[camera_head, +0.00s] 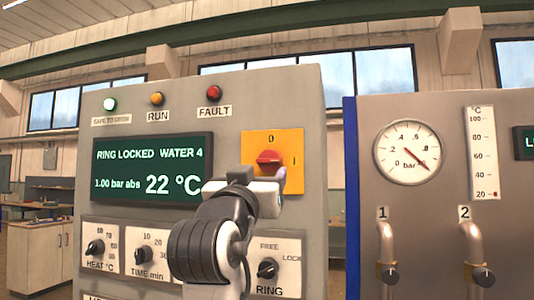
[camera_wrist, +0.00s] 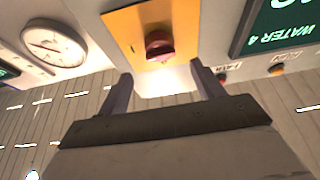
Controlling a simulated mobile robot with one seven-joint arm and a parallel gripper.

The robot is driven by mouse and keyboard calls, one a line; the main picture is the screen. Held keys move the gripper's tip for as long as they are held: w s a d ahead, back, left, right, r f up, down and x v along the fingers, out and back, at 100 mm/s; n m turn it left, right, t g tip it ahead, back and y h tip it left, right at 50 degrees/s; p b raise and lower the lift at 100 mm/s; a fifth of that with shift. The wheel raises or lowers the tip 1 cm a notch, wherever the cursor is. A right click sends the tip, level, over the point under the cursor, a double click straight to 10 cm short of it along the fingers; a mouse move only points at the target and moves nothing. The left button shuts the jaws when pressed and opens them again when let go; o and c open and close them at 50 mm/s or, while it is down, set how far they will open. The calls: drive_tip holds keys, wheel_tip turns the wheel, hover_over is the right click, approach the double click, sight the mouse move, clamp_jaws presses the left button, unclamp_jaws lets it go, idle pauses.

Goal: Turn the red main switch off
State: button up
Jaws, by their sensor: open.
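The red main switch (camera_head: 269,157) is a red knob on a yellow plate (camera_head: 290,143) on the grey control panel. The plate has a 0 mark above the knob and an I mark at its right. The knob's grip looks about level, in line with the I mark. My gripper (camera_head: 279,176) is just in front of the plate's lower part and covers some of it. In the wrist view, my gripper's two fingers (camera_wrist: 162,75) are apart and empty. The red switch (camera_wrist: 159,45) shows beyond and between the fingertips, with no visible contact.
A display (camera_head: 152,168) reads "RING LOCKED WATER 4". Green, amber and red lamps sit above it. Knobs for HEAT, TIME and RING (camera_head: 268,268) lie below, close to my arm. A second panel at right carries a pressure gauge (camera_head: 407,151) and pipes with valves.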

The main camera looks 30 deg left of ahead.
sight(267, 163)
drive_tip(key=p+x, duration=0.2)
drive_tip(key=x, duration=0.4)
drive_tip(key=shift+w+a+r, duration=0.1)
drive_tip(key=shift+w+r, duration=0.05)
drive_tip(key=shift+r, duration=0.05)
drive_tip(key=shift+w+a+r+p, duration=0.1)
drive_tip(key=shift+w+a+p, duration=0.1)
drive_tip(key=shift+w+p, duration=0.3)
drive_tip(key=shift+c, duration=0.5)
drive_tip(key=c, duration=0.9)
